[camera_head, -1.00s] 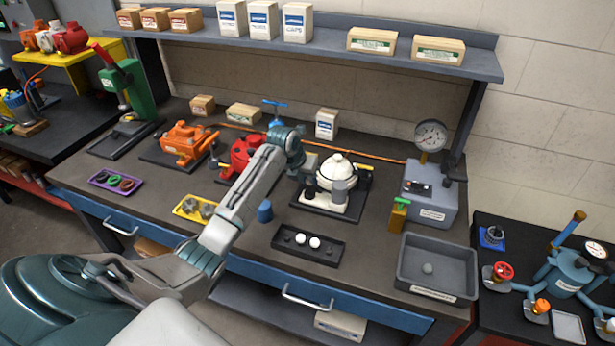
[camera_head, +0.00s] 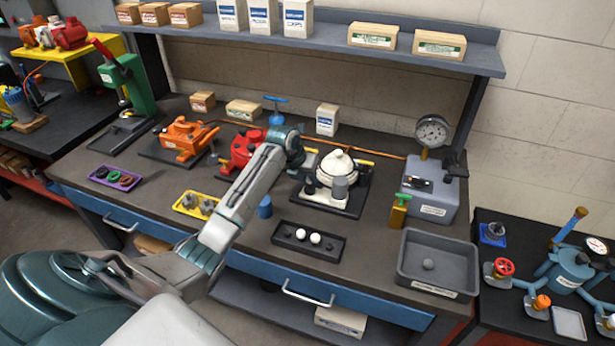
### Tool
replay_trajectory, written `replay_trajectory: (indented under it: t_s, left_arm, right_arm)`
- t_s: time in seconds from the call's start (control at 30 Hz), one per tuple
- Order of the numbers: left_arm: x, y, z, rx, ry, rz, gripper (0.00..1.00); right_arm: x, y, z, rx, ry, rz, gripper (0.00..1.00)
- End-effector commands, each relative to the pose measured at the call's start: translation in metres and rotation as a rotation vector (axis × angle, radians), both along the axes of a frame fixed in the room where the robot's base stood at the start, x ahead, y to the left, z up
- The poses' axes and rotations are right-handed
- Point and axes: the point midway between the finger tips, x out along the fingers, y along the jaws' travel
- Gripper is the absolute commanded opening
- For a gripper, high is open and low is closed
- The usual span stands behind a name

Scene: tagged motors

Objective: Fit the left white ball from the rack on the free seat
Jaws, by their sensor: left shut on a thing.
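Two white balls sit side by side in the black rack: the left white ball (camera_head: 300,234) and the right one (camera_head: 315,238). Behind the rack stands the white motor (camera_head: 326,194) on a black base, with a white domed cover (camera_head: 341,163) at its top. My left gripper (camera_head: 312,162) is at the cover's left side, shut on what appears to be the cover; its fingers are hardly visible. The cover looks tilted and slightly raised. I cannot make out the free seat. My right gripper is out of view.
The black rack (camera_head: 277,236) lies at the bench front, beside a grey bin (camera_head: 406,270). A gauge unit (camera_head: 431,190) stands right of the motor. Red (camera_head: 240,152) and orange (camera_head: 184,138) motors stand left. A blue cylinder (camera_head: 265,207) is near my forearm.

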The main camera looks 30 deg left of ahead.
Motion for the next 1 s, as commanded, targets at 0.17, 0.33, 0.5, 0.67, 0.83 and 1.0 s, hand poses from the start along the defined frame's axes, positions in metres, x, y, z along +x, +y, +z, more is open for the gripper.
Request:
replay_trajectory:
  t_s: [0.17, 0.33, 0.5, 0.67, 0.83, 1.0]
  left_arm:
    - [0.0, 0.0, 0.0, 0.0, 0.0, 0.0, 0.02]
    - [0.0, 0.0, 0.0, 0.0, 0.0, 0.0, 0.02]
    - [0.0, 0.0, 0.0, 0.0, 0.0, 0.0, 0.02]
    - [0.0, 0.0, -0.003, 0.0, 0.001, 0.0, 0.02]
    - [0.0, 0.0, -0.007, 0.0, 0.001, 0.0, 0.02]
    - [0.0, 0.0, -0.012, 0.0, 0.001, 0.0, 0.02]
  right_arm:
    - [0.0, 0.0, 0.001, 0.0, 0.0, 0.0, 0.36]
    - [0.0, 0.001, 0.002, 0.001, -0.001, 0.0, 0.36]
    - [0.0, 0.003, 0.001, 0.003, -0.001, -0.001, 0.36]
    - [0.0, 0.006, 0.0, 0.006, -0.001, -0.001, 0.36]
    - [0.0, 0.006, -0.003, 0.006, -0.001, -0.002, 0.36]
    - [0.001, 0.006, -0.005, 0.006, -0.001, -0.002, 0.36]
